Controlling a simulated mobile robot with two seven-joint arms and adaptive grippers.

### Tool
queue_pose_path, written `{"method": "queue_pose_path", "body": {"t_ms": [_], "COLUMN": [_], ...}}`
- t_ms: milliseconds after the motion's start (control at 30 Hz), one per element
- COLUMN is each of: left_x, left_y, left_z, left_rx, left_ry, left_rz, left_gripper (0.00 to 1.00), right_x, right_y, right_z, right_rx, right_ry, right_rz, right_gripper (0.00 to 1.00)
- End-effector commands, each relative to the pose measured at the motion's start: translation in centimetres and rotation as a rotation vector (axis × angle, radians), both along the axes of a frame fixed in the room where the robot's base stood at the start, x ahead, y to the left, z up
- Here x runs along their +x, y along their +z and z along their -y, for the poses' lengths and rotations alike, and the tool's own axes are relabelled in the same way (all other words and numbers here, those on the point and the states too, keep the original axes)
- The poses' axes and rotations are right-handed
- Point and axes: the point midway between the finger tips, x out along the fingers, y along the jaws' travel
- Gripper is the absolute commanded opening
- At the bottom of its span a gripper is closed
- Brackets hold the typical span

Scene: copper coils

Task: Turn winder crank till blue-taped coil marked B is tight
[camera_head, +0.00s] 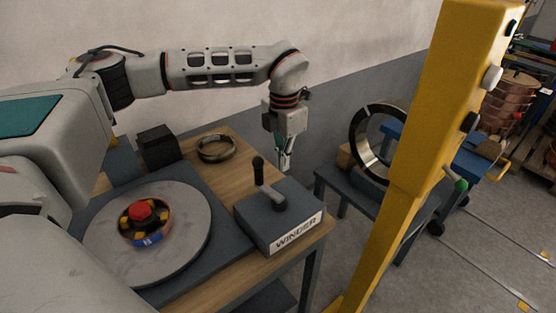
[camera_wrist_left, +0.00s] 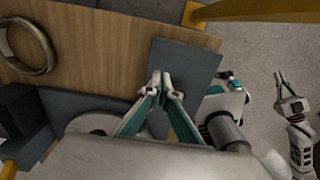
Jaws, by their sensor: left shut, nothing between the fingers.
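The winder (camera_head: 280,222) is a dark grey box with a white "WINDER" label on its front. Its crank (camera_head: 271,196) has a black upright handle at its left end. The coil with blue tape (camera_head: 150,240) sits around a red-topped hub on a round grey disc (camera_head: 187,225); I cannot read a letter B. My left gripper (camera_head: 285,166) points down, shut and empty, above and behind the winder, to the right of the crank handle and apart from it. In the left wrist view its fingertips (camera_wrist_left: 160,78) meet over the grey box. My right gripper (camera_wrist_left: 291,92) shows small at the right there.
A metal ring (camera_head: 216,148) and a black block (camera_head: 158,147) stand at the back of the wooden table. A yellow post (camera_head: 425,130) rises right of the winder. Behind it, a large dark ring (camera_head: 362,140) stands on a low grey table (camera_head: 340,184).

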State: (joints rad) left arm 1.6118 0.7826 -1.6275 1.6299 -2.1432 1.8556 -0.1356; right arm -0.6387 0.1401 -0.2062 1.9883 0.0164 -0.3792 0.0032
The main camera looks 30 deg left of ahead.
Motion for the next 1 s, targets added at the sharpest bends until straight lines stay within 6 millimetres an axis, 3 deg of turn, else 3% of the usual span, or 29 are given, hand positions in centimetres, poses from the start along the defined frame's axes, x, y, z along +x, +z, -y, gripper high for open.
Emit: {"method": "queue_pose_path", "body": {"t_ms": [367,467,1000], "left_x": [0.1,0.1,0.1], "left_y": [0.0,1.7,7.4], "left_z": [0.2,0.2,0.2], "left_rx": [0.000,0.000,0.000], "left_ry": [0.001,0.001,0.001], "left_rz": [-0.001,0.002,-0.001], "left_gripper": [0.00,0.00,0.00], "right_x": [-0.5,-1.2,-0.6], "right_y": [-0.7,-0.3,5.6], "right_z": [-0.2,-0.4,0.0], "right_rx": [0.017,0.017,0.012], "right_ry": [-0.004,-0.002,-0.007], "right_rz": [-0.014,-0.032,-0.015], "right_gripper": [0.00,0.00,0.00]}}
